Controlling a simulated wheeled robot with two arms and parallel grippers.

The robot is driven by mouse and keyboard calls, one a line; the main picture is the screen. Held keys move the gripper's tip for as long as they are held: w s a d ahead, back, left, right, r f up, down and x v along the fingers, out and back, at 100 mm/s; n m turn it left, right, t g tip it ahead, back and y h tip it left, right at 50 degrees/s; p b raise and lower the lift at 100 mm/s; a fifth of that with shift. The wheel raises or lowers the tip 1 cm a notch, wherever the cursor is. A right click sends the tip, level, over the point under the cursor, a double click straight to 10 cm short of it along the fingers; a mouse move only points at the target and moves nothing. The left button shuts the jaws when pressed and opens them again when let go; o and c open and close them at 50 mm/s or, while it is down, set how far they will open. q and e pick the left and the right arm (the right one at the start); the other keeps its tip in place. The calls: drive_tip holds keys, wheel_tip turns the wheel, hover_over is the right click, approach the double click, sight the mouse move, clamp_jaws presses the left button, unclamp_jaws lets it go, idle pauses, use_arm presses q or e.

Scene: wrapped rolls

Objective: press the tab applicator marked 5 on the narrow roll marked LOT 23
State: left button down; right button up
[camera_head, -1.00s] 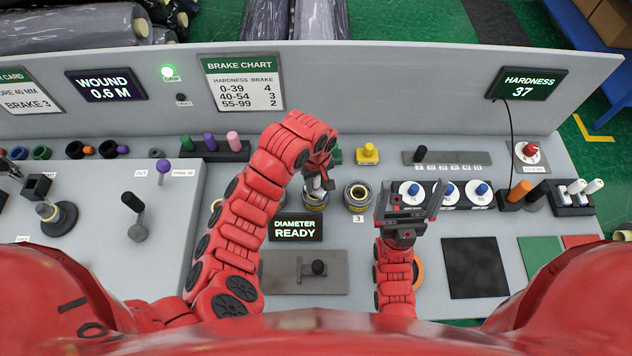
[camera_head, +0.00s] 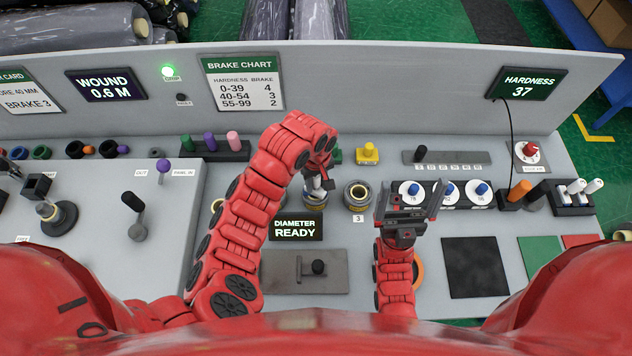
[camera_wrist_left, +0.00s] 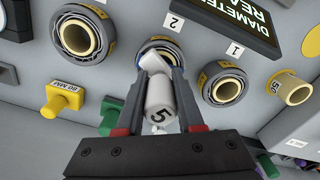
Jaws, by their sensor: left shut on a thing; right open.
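My left gripper (camera_head: 318,184) is shut on a white tab applicator marked 5, which shows in the left wrist view (camera_wrist_left: 160,100). The applicator is over the roll at position 2 (camera_wrist_left: 168,46); whether it touches the roll is hard to tell. That roll is partly hidden by the applicator and fingers. Other rolls stand at position 1 (camera_wrist_left: 225,85) and position 3 (camera_head: 357,194). No LOT 23 marking is readable on any roll. My right gripper (camera_head: 411,208) is open and empty, to the right of position 3.
A DIAMETER READY display (camera_head: 296,227) sits in front of the rolls. A yellow block (camera_head: 368,153) stands behind them. Blue-knobbed dials (camera_head: 447,194) lie beyond my right gripper. White applicators stand in a black holder (camera_head: 572,198) at the right. A black pad (camera_head: 474,268) lies clear.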

use_arm(q)
drive_tip(key=shift+s, duration=0.1)
wheel_tip(320, 180, up, 3)
drive_tip(key=shift+f+p, duration=0.15)
drive_tip(key=shift+p, duration=1.05)
wheel_tip(320, 180, up, 3)
drive_tip(key=p, duration=0.3)
drive_tip(key=shift+r, duration=1.1)
